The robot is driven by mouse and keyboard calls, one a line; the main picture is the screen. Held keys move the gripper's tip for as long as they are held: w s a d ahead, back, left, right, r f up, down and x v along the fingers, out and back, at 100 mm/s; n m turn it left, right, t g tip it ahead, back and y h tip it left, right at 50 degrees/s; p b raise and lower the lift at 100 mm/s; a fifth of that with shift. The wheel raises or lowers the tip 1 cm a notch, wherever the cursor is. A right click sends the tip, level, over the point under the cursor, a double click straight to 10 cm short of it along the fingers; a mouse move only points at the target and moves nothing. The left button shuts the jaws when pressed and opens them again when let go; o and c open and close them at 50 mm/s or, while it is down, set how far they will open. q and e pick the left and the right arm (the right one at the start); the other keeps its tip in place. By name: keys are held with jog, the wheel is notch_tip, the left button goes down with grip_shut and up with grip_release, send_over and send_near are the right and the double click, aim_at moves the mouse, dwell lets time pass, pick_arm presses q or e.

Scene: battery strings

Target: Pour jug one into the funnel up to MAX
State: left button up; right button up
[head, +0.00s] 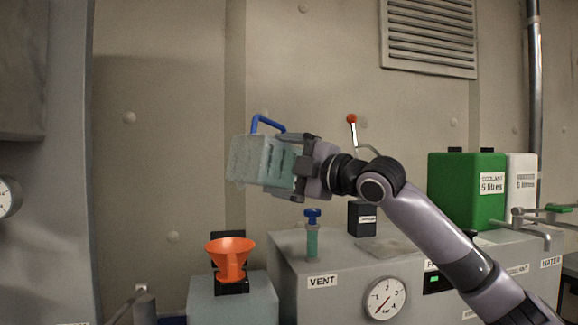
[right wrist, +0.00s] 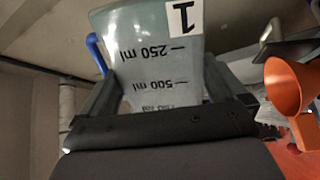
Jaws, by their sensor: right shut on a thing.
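Jug one (head: 258,160) is a translucent grey-green jug with a blue handle, held in the air up and to the right of the funnel in the head view. My right gripper (head: 300,170) is shut on it. In the right wrist view jug one (right wrist: 150,50) shows a "1" label and 250 ml and 500 ml marks, upside down in the picture. The orange funnel (head: 230,257) stands on a grey block at lower left; it also shows in the right wrist view (right wrist: 287,95). I cannot make out a MAX mark. My left gripper is not in view.
A grey cabinet (head: 290,275) holds the VENT tube with a blue cap (head: 312,235), a gauge (head: 386,298) and a small black box (head: 361,218). A green coolant can (head: 467,190) and a white can (head: 522,180) stand at right. A red-knobbed lever (head: 352,130) rises behind my arm.

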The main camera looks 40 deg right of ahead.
aim_at(294, 181)
jog(key=f+m, duration=0.1)
jog(key=m, duration=0.2)
jog(key=f+m+h, duration=0.1)
jog(key=m, duration=0.1)
jog(key=shift+d+f+m, duration=0.25)
jog(key=shift+f+m, duration=0.05)
jog(key=f+m, duration=0.1)
jog(key=m, duration=0.1)
jog(key=shift+d+f+m, duration=0.1)
jog(key=shift+m, duration=0.2)
jog(key=m, duration=0.2)
jog(key=m+b, duration=0.1)
jog(key=d+f+m, duration=0.1)
jog(key=m, duration=0.1)
jog(key=shift+w+m+h, duration=0.1)
jog(key=shift+m+h, duration=0.2)
jog(key=shift+d+r+m+g+p, duration=0.35)
jog(key=shift+d+r+m, duration=0.1)
jog(key=shift+d+m, duration=0.3)
jog(key=shift+w+d+r+m, duration=0.1)
jog(key=shift+d+m, duration=0.1)
jog(key=shift+m, duration=0.35)
jog(key=shift+r, duration=0.15)
